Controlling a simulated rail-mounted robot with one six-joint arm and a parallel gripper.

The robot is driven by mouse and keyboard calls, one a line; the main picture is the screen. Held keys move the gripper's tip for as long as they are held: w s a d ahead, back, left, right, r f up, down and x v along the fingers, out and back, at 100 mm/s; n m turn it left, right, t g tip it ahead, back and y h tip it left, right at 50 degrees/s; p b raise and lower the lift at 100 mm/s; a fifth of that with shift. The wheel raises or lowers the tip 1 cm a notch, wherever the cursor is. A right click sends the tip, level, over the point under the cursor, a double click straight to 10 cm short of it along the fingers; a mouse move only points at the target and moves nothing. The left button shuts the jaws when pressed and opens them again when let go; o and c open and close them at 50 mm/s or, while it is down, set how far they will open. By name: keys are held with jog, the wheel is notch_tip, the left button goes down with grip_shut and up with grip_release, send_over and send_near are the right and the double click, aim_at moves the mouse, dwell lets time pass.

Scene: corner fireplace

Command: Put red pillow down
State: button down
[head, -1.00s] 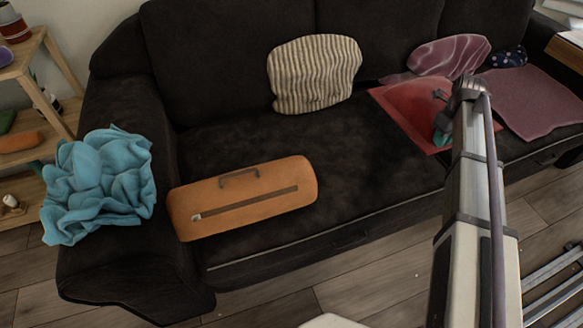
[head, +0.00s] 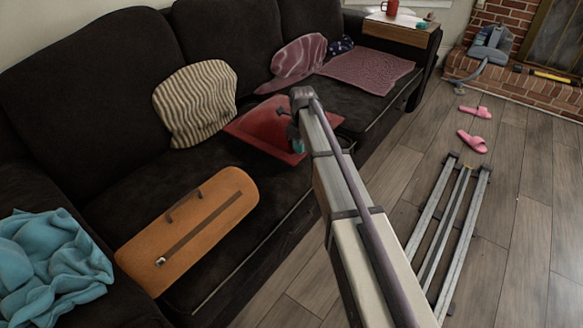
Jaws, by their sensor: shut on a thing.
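The red pillow (head: 262,124) is a flat, square cushion over the sofa's seat, near the striped cushion. My gripper (head: 293,128) is at its right part, largely hidden behind my own arm, and is shut on the pillow. A small teal part of the gripper shows at the pillow's right side. Whether the pillow touches the seat or hangs just above it, I cannot tell. The dark sofa (head: 150,180) runs from the lower left to the upper middle.
On the sofa are a striped cushion (head: 196,103), an orange bag (head: 190,228), a pink patterned cushion (head: 298,60) and a mauve mat (head: 368,70). A teal blanket (head: 50,265) covers the near armrest. Pink slippers (head: 472,141) lie on the open wooden floor at right.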

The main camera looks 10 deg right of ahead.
aim_at(300, 157)
notch_tip(300, 157, down, 6)
jog(key=b, duration=0.4)
jog(key=shift+r, duration=0.25)
jog(key=shift+s+r+p, duration=0.1)
jog(key=shift+r+p, duration=0.2)
jog(key=shift+r, duration=0.05)
jog(key=shift+f, duration=0.25)
jog(key=c, duration=1.1)
grip_release()
jog(key=shift+r, duration=0.1)
jog(key=shift+o, duration=0.2)
